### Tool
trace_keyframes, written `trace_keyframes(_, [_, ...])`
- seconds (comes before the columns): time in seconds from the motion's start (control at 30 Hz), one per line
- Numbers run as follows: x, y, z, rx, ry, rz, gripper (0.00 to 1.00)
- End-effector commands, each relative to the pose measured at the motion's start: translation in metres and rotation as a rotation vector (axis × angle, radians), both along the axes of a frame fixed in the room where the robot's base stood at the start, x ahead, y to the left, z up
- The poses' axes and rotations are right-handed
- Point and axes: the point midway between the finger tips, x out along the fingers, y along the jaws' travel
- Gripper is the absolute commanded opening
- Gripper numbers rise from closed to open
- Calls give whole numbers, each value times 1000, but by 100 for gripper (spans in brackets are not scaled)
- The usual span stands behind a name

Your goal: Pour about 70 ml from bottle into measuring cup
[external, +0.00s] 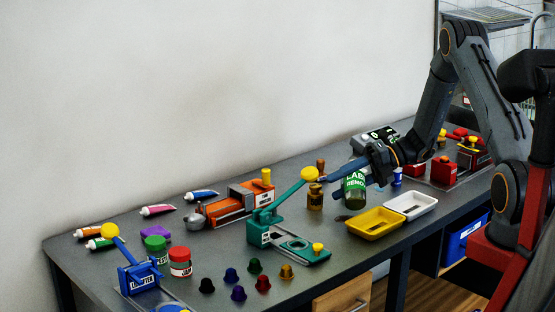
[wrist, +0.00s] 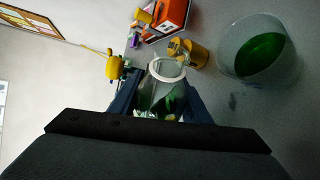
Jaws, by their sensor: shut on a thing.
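My gripper (wrist: 160,98) is shut on a clear glass bottle (wrist: 166,71); one blue finger shows on each side. The bottle's open mouth shows a pale ring, with green inside or on its body. The measuring cup (wrist: 262,48) is a clear vessel holding green liquid, apart from the bottle at the right of the wrist view. No stream of liquid shows.
A brown-yellow jar (external: 315,197) stands left of my gripper. The teal press (external: 262,234) and orange machine (external: 240,204) are further left. Yellow (external: 375,224) and white (external: 411,205) trays lie close by at the front. Jars and coloured caps fill the near left.

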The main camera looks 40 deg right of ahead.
Motion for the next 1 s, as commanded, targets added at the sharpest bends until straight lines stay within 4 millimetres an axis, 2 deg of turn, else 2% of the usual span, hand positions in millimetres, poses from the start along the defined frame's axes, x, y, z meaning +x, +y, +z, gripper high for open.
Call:
trace_keyframes(0.13, [2, -2, -4, -58, -60, -1, 16])
trace_keyframes(0.3, [7, -7, 7, -166, -173, 0, 16])
trace_keyframes(0.63, [16, -15, 16, -362, -379, 1, 16])
trace_keyframes(0.87, [14, -13, 3, -466, -488, 1, 16])
trace_keyframes(1.0, [13, -12, 6, -534, -561, 0, 16])
